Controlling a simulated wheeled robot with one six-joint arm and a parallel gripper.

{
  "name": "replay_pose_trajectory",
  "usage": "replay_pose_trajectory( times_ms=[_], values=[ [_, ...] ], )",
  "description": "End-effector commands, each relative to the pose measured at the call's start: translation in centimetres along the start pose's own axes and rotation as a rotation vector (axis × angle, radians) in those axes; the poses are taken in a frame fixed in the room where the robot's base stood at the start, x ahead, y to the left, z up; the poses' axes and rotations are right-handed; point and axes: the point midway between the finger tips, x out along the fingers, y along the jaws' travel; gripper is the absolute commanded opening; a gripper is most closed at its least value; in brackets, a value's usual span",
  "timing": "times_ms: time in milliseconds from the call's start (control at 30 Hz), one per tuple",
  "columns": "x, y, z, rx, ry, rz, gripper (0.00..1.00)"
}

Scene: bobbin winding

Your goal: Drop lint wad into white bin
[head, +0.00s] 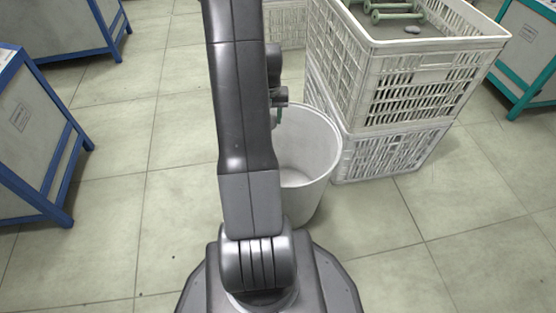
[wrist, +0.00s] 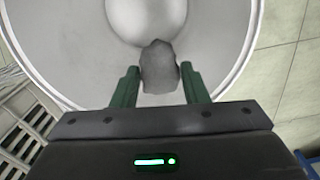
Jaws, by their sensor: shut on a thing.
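The lint wad (wrist: 159,68) is a small grey lump between the green fingers of my gripper (wrist: 159,85) in the wrist view. My gripper is shut on it. Behind the wad, the inside of the white bin (wrist: 60,45) fills most of the wrist view, with its round rim around the wad. In the head view the white bin (head: 312,165) stands on the floor, partly hidden by my arm. The wad and most of my gripper are hidden there; only a bit of green finger (head: 278,116) shows at the bin's opening.
White stacked crates (head: 350,88) stand right beside the bin. The top one holds several green bobbins (head: 390,12) and a small grey lump (head: 411,29). Blue-framed tables (head: 40,140) stand at left, a teal-framed one (head: 525,50) at right. The tiled floor between is clear.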

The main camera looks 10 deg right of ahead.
Motion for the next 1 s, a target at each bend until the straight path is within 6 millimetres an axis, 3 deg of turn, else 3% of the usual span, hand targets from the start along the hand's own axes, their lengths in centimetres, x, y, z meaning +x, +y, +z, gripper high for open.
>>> replay_pose_trajectory(
  times_ms=[200,400,667,1000],
  values=[
    [-1.0,4.2,1.4,0.067,-0.003,0.0,0.2],
    [-0.9,6.3,2.3,0.1,-0.001,0.0,0.2],
    [0.6,6.6,2.4,0.104,-0.001,0.0,0.2],
    [4.6,6.6,2.4,0.104,-0.001,0.0,0.2]
  ],
)
